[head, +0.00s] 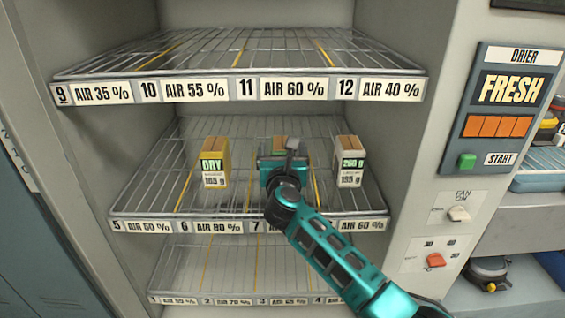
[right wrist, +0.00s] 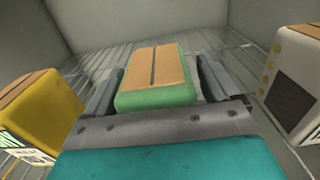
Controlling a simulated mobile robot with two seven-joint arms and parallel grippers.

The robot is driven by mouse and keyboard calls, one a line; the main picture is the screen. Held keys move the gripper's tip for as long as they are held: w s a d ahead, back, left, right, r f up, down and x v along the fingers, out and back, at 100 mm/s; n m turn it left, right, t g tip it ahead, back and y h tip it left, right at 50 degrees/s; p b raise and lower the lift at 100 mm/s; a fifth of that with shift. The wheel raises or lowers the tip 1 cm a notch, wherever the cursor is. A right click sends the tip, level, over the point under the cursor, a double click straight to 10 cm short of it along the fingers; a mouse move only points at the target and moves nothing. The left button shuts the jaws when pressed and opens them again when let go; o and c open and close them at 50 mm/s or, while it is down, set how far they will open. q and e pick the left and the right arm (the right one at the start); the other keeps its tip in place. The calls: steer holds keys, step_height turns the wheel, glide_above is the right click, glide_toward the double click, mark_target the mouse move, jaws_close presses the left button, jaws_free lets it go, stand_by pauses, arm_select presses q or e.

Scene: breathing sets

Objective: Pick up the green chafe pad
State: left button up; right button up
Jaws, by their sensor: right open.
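The green chafe pad (right wrist: 155,98) is a green block with a tan top split by a dark groove. It sits on the middle wire shelf (head: 150,192), in the right wrist view between the two fingers of my right gripper (right wrist: 160,80). The fingers are open, one on each side of the pad; I cannot tell whether they touch it. In the head view my right gripper (head: 278,163) covers most of the pad, and only a little of its top shows behind. My left gripper is not in view.
A yellow block (head: 214,165) marked DRY stands to the left on the same shelf, and a white block (head: 349,165) stands to the right. Wire shelves lie above (head: 240,62) and below. The cabinet's right wall and the drier panel (head: 507,110) bound the right side.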

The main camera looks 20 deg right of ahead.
steer(key=c, duration=1.4)
steer(key=shift+o, duration=0.2)
steer(key=shift+r, duration=0.1)
steer(key=shift+r, duration=0.1)
